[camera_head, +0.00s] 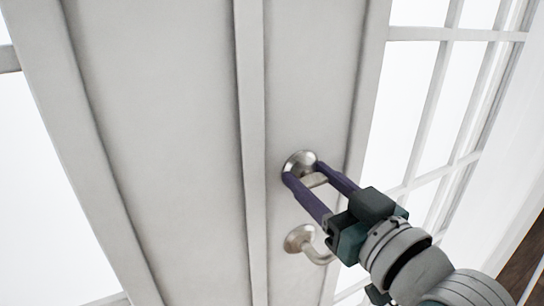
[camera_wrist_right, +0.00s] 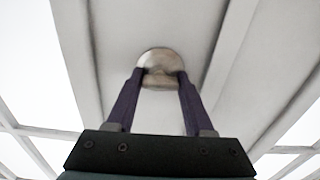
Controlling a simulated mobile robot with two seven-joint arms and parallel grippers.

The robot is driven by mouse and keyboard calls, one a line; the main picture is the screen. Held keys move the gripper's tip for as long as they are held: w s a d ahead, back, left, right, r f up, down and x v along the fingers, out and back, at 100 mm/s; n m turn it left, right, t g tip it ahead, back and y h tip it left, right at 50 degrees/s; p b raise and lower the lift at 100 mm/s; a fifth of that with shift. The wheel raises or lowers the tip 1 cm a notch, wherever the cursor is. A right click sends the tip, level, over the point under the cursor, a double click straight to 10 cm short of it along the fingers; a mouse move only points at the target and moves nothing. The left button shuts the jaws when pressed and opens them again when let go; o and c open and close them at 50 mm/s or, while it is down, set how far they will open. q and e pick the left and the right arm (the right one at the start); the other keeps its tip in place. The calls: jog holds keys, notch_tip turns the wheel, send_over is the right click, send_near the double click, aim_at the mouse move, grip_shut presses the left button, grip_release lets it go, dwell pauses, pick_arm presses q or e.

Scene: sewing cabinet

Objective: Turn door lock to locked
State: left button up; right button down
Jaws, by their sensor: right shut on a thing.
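The door lock (camera_head: 300,161) is a round metal plate with a thumb turn, mounted on the white door (camera_head: 160,110) above the handle. My right gripper (camera_head: 304,172) comes in from the lower right, and its two purple fingers are shut on the lock's turn piece. In the right wrist view the lock (camera_wrist_right: 160,62) sits at the fingertips, with the turn piece between them. The fingers partly cover the lock, so the exact angle of the turn piece is hard to tell. My left gripper is not in view.
A metal lever handle (camera_head: 300,240) is on the door just below the lock, close under my right gripper. White-framed glass panes (camera_head: 425,110) stand to the right of the door. A strip of brown floor (camera_head: 522,262) shows at the lower right.

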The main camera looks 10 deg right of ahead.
jog(key=shift+n, duration=0.3)
jog(key=n, duration=0.3)
jog(key=shift+n, duration=0.4)
jog(key=n, duration=0.4)
jog(key=shift+a, duration=0.1)
jog(key=n, duration=0.5)
jog(key=shift+f, duration=0.1)
jog(key=n+b, duration=0.1)
jog(key=n, duration=0.3)
jog(key=shift+n+b, duration=0.3)
jog(key=shift+c, duration=1.4)
grip_release()
jog(key=shift+s, duration=0.1)
